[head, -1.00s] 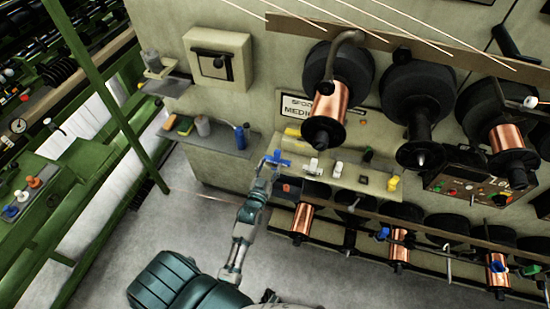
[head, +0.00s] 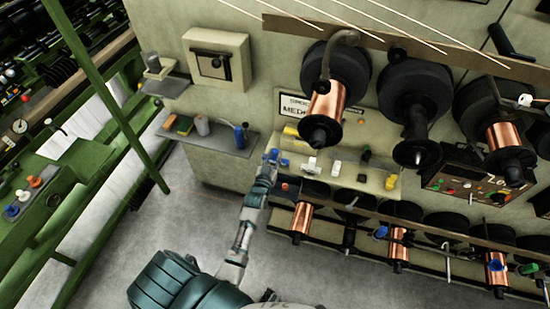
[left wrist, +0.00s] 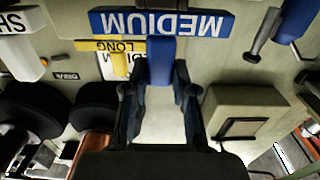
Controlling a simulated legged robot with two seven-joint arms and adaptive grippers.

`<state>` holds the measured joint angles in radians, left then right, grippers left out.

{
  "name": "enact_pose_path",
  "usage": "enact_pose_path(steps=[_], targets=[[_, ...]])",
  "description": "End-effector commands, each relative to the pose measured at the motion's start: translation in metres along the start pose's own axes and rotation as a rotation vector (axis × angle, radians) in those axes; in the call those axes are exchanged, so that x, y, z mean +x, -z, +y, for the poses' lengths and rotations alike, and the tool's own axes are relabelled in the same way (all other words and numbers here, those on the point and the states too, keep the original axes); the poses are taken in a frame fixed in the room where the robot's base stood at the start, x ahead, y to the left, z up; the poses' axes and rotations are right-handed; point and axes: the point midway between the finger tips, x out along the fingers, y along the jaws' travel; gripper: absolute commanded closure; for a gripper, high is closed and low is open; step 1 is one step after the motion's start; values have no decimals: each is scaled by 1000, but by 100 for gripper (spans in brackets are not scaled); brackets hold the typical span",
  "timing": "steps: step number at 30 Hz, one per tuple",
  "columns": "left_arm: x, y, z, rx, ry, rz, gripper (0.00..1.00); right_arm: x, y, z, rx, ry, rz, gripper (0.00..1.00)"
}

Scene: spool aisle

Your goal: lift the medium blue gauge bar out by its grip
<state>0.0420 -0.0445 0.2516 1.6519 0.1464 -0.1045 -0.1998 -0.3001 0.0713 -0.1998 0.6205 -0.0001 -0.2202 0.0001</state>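The medium blue gauge bar (left wrist: 205,23) shows upside down in the left wrist view, with MEDIUM printed on its face. Its blue grip (left wrist: 160,62) sticks out toward my left gripper (left wrist: 157,85). The gripper's two dark fingers are apart, one on each side of the grip's end; whether either touches it I cannot tell. In the head view the blue bar (head: 284,163) sits at the left end of the shelf, partly hidden by my left gripper (head: 270,164). My right gripper is in neither view.
A yellow bar marked LONG (left wrist: 120,55) is close beside the blue one. A white bar (left wrist: 20,45) lies farther left in the wrist view. Copper spools (head: 328,112) overhang to the right.

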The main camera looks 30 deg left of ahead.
Motion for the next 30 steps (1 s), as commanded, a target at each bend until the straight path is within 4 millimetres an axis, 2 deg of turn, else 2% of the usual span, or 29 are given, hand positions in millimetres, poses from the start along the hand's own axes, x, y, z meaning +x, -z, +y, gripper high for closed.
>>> enact_pose_path(steps=[13,17,21,26,30], targets=[[1,5,-3,-5,-1,3,100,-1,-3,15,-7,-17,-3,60],[1,17,-2,-5,0,4,100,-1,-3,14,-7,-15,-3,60],[1,36,-3,-4,0,4,100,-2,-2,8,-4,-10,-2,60],[-34,37,1,-4,1,-1,100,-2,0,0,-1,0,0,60],[-71,40,4,-3,1,-2,100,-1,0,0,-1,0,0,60]])
